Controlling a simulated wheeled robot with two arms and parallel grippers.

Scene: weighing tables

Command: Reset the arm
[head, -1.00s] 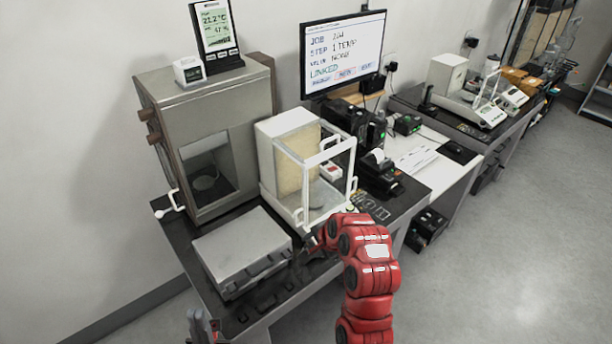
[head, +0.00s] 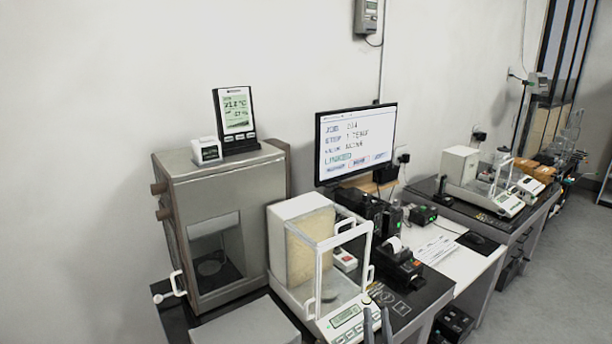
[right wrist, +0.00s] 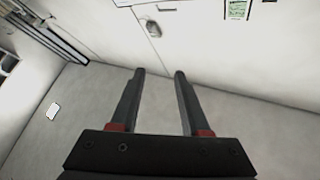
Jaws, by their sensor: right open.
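My right gripper (head: 377,316) shows at the bottom edge of the head view, only its two dark fingers in the picture. They point upward, in front of the white balance (head: 346,318) with its glass draft shield. In the right wrist view the gripper (right wrist: 159,75) is open, with a clear gap and nothing between the fingers. The right arm's red links are out of the head view. My left gripper is not in view.
A grey cabinet (head: 180,182) with a display on top stands left of the balance. A grey box lid (head: 245,328) is cut by the bottom edge. A monitor (head: 355,145) stands behind. A second weighing table is at right. Floor at far right is clear.

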